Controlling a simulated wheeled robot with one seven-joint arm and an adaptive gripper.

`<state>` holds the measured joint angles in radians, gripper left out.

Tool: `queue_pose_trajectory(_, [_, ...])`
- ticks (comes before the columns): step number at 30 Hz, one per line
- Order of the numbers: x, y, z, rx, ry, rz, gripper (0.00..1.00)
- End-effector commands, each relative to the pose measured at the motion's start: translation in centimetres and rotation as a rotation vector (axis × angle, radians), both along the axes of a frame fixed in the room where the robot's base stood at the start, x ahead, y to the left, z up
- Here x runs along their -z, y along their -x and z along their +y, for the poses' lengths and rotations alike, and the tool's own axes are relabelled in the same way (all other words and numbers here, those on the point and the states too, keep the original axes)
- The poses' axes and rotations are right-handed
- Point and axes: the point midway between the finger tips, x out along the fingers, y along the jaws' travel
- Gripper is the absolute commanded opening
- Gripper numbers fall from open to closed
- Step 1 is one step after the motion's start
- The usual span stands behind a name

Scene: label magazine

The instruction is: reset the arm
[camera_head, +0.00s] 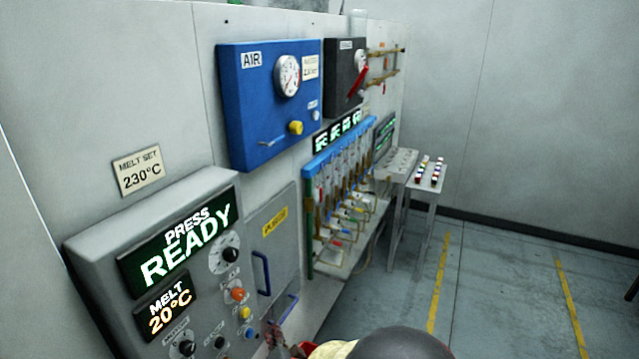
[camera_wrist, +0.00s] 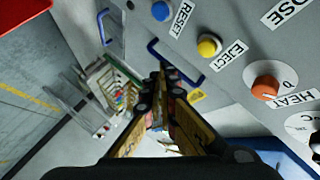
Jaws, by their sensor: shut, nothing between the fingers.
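My gripper (camera_wrist: 160,80) shows in the wrist view with its two dark and tan fingers together and nothing between them. It is near the front of the grey press panel (camera_wrist: 235,20), which carries a blue RESET button (camera_wrist: 160,10), a yellow EJECT button (camera_wrist: 208,45) and an orange HEAT knob (camera_wrist: 265,88). I cannot tell whether the fingertips touch anything. In the head view a rounded dark part of my arm shows at the bottom edge. The press panel (camera_head: 90,250) there reads PRESS READY and MELT 20°C.
A grey door with a blue handle (camera_head: 261,272) is right of the panel. A blue AIR box (camera_head: 245,100) and a black box (camera_head: 338,75) hang above. A blue-topped rack (camera_head: 325,155) and a small table (camera_head: 425,183) stand farther back. Floor with yellow lines (camera_head: 438,285) is open at right.

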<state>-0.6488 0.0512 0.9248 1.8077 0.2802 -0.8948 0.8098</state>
Motion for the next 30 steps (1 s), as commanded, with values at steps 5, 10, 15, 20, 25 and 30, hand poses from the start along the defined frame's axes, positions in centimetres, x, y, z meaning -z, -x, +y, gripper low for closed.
queue_pose_trajectory(5, [7.7,5.6,-1.4,-0.153,0.298,0.238,0.0])
queue_pose_trajectory(10, [8.7,11.0,-4.1,-0.335,0.532,0.417,0.0])
queue_pose_trajectory(15, [6.4,15.5,-9.5,-0.486,0.702,0.551,0.0])
queue_pose_trajectory(20, [2.4,20.0,-16.5,-0.588,0.816,0.643,0.0])
queue_pose_trajectory(25, [-1.4,25.3,-24.3,-0.6,0.877,0.695,0.0])
queue_pose_trajectory(30, [-3.9,28.5,-30.0,-0.464,0.87,0.654,0.0])
